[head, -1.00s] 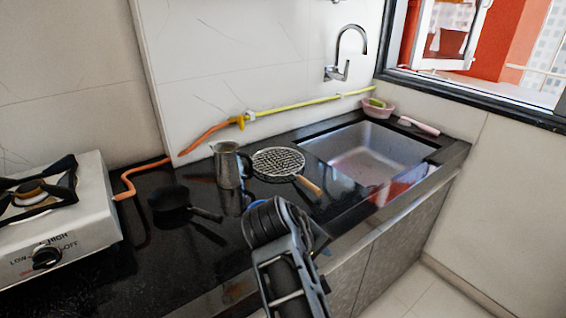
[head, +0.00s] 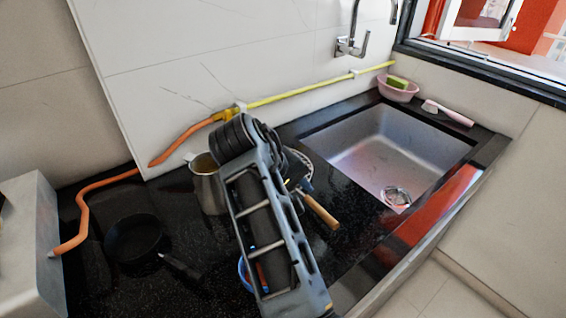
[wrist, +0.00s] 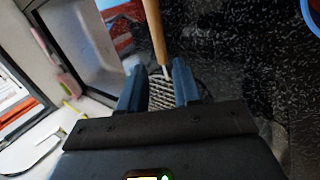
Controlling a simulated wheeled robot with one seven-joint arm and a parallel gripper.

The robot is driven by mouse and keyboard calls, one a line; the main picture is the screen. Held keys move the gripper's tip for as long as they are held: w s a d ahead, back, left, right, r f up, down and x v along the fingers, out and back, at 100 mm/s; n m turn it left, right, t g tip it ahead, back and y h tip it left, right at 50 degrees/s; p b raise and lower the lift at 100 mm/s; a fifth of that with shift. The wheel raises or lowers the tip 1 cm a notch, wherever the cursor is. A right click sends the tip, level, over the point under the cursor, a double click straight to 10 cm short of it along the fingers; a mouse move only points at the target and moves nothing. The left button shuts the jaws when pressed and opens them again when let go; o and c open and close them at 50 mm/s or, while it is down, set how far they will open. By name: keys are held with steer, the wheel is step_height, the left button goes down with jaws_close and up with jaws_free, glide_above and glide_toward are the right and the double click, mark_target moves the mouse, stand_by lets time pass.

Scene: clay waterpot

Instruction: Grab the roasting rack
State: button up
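The roasting rack is a round wire mesh (head: 303,160) with a wooden handle (head: 320,211), lying on the black counter beside the sink. In the head view my arm hides much of the mesh. My gripper (wrist: 159,67) is over the rack, with its two blue fingers apart. In the wrist view the mesh (wrist: 162,97) shows between the fingers, and the handle (wrist: 156,30) extends past the fingertips. I cannot tell whether the fingers touch the rack.
A metal jug (head: 208,184) stands left of my arm. A dark pan (head: 135,238) lies farther left near the stove (head: 25,240). The sink (head: 385,155) is right of the rack. A pink bowl (head: 398,91) and brush (head: 448,113) lie behind it. An orange hose (head: 100,178) runs along the wall.

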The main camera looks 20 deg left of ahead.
mark_target(312, 203)
steer(key=shift+x, duration=3.95)
steer(key=shift+a, duration=0.15)
steer(key=shift+c, duration=0.3)
jaws_close()
